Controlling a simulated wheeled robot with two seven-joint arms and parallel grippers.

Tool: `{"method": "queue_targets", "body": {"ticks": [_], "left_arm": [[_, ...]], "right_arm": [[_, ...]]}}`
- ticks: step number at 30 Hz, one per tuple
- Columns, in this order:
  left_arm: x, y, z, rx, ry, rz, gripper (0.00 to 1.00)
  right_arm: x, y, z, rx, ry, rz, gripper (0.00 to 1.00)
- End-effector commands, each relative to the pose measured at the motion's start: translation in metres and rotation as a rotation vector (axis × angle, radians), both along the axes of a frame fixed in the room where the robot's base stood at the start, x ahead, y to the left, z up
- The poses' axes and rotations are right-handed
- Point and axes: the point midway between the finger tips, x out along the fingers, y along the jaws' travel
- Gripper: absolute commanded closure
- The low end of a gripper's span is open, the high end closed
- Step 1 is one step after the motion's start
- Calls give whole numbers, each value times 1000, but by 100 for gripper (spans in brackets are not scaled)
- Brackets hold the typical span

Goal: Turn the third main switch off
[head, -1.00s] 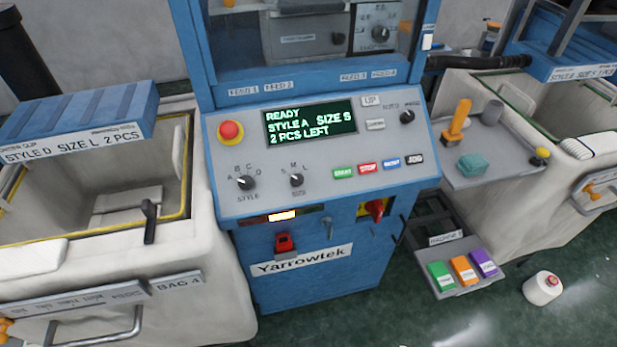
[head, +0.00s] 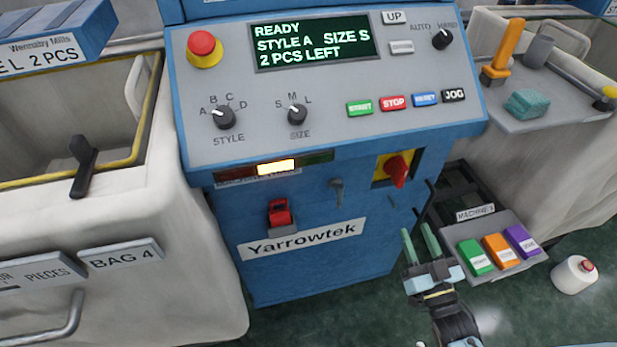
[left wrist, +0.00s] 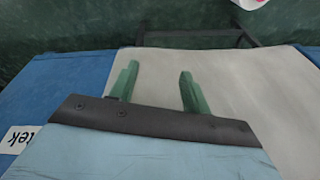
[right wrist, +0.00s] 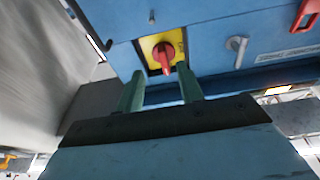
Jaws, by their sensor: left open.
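The red main switch knob (head: 397,171) sits on a yellow plate at the right of the blue Yarrowtek machine's front; its handle is slightly tilted. It also shows in the right wrist view (right wrist: 163,57), beyond the fingers. My right gripper (head: 419,232) is open and empty, below and right of the switch and apart from it. Its green fingers show in the right wrist view (right wrist: 160,80). My left gripper (left wrist: 158,75) is open and empty in the left wrist view, facing a pale surface and the green floor; it is outside the head view.
The control panel (head: 240,130) above has a display reading READY and an emergency button (head: 204,48). A grey key-like handle (head: 338,190) and a red lever (head: 279,212) are left of the switch. A tray (head: 500,285) with coloured blocks lies right of my right gripper.

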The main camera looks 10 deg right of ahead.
Motion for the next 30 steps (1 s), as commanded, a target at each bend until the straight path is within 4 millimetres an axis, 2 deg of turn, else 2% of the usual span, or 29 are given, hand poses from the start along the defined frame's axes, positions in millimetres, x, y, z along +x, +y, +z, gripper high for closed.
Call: {"method": "queue_targets", "body": {"ticks": [3, 6, 11, 24, 30], "left_arm": [[3, 0, 9, 3, -14, 0, 52], [4, 0, 16, 3, -18, 0, 52], [4, -1, 23, 0, -20, 0, 52], [2, -13, 54, -21, -40, 2, 52], [0, -15, 65, -27, -45, 2, 52]], "right_arm": [[-1, -3, 21, -6, -120, 13, 63], [-1, -4, 34, -7, -167, 21, 63], [13, -3, 44, -8, -182, 23, 63], [94, 4, 77, -9, -179, 22, 63], [115, 5, 85, -8, -175, 21, 63]]}}
